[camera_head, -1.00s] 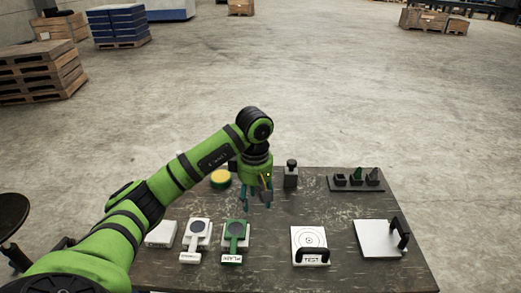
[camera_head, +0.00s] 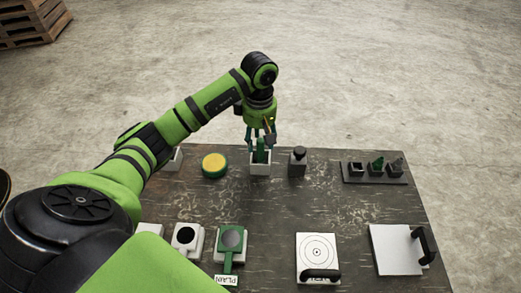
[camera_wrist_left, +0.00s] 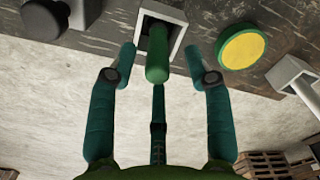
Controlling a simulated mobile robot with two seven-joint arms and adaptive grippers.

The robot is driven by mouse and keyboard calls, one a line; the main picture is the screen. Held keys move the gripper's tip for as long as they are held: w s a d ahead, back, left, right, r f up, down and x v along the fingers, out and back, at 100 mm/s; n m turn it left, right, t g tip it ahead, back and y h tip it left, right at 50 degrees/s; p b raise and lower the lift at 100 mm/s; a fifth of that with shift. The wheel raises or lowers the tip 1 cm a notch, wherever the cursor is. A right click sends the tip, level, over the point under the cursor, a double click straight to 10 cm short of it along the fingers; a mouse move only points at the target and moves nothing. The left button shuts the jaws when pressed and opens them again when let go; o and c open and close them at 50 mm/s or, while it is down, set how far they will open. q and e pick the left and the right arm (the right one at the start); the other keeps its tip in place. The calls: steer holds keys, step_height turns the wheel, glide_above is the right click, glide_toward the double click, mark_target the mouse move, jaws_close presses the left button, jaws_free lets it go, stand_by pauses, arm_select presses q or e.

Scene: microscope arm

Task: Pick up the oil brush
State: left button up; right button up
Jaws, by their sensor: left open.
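The oil brush appears to be the green rounded handle (camera_head: 261,156) standing in a white square holder (camera_head: 260,170) at the table's far edge. Its lower end is hidden inside the holder. In the left wrist view the green handle (camera_wrist_left: 157,62) points toward the camera, out of the white holder (camera_wrist_left: 179,35). My left gripper (camera_head: 261,140) is open above the holder, its teal fingers spread around the handle's upper part with gaps on both sides. It also shows in the left wrist view (camera_wrist_left: 160,60). My right gripper is not in view.
A yellow disc with a green rim (camera_head: 214,164) lies left of the holder. A grey block with a black knob (camera_head: 298,163) stands close on the right. A dark rack (camera_head: 375,179) is farther right. Plates with handles line the near side; the table's middle is clear.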

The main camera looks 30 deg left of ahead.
mark_target(261, 147)
arm_select(q)
step_height(261, 147, down, 4)
steer(key=shift+d+r+p, duration=0.15)
steer(key=shift+r+p, duration=0.05)
steer(key=shift+p, duration=0.5)
steer(key=shift+f, duration=0.2)
steer(key=shift+w, duration=0.1)
jaws_close()
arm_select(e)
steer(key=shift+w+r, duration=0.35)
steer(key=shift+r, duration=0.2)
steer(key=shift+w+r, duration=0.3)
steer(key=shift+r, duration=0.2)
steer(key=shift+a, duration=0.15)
arm_select(q)
steer(key=shift+r, duration=0.15)
